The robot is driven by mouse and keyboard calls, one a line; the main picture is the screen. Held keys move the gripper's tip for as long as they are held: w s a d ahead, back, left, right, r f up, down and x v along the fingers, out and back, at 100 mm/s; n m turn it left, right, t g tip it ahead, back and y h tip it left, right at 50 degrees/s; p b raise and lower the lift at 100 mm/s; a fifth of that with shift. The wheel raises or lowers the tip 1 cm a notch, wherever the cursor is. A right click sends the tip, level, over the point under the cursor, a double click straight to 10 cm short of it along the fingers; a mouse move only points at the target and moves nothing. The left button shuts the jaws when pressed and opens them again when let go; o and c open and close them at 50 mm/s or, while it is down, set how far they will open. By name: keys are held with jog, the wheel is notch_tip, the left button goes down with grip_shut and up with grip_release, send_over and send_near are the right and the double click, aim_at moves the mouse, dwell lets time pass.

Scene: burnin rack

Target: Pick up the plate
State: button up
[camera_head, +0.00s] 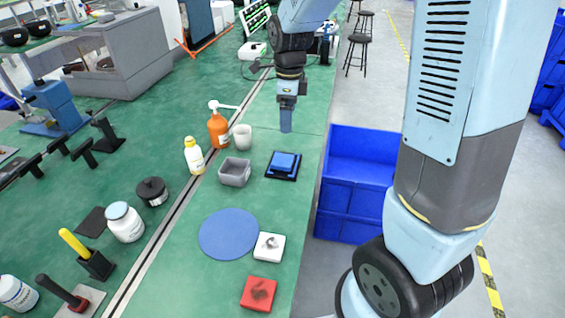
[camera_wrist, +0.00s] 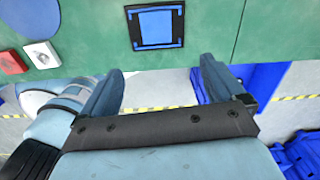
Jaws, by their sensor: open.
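A small blue square plate (camera_head: 285,161) lies on a black square base (camera_head: 271,174) on the green bench. In the wrist view the blue plate (camera_wrist: 157,27) shows at the top centre, framed by the black base. My gripper (camera_head: 286,128) hangs above the bench, beyond the plate in the head view, and is apart from it. In the wrist view my gripper (camera_wrist: 160,80) is open, with nothing between its two fingers. A flat round blue disc (camera_head: 228,234) also lies on the bench; I cannot tell whether it is a plate or a mat.
A grey open box (camera_head: 235,172), a white cup (camera_head: 242,137) and an orange pump bottle (camera_head: 219,130) stand left of the base. A white block (camera_head: 269,246) and a red block (camera_head: 259,293) lie nearer. Blue crates (camera_head: 357,158) stand beside the bench's right edge.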

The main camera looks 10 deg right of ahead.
jog(key=f+m, duration=0.1)
jog(key=f, duration=0.1)
send_over(283, 159)
jog(key=f, duration=0.8)
jog(key=shift+w+d, duration=0.15)
jog(key=shift+d, duration=0.05)
jog(key=shift+s+a+f, duration=0.15)
jog(key=shift+f, duration=1.2)
jog(key=shift+s+a+f, duration=0.1)
jog(key=shift+f, duration=1.25)
jog(key=shift+c, duration=0.2)
jog(key=c, duration=1.1)
jog(key=shift+r, duration=0.15)
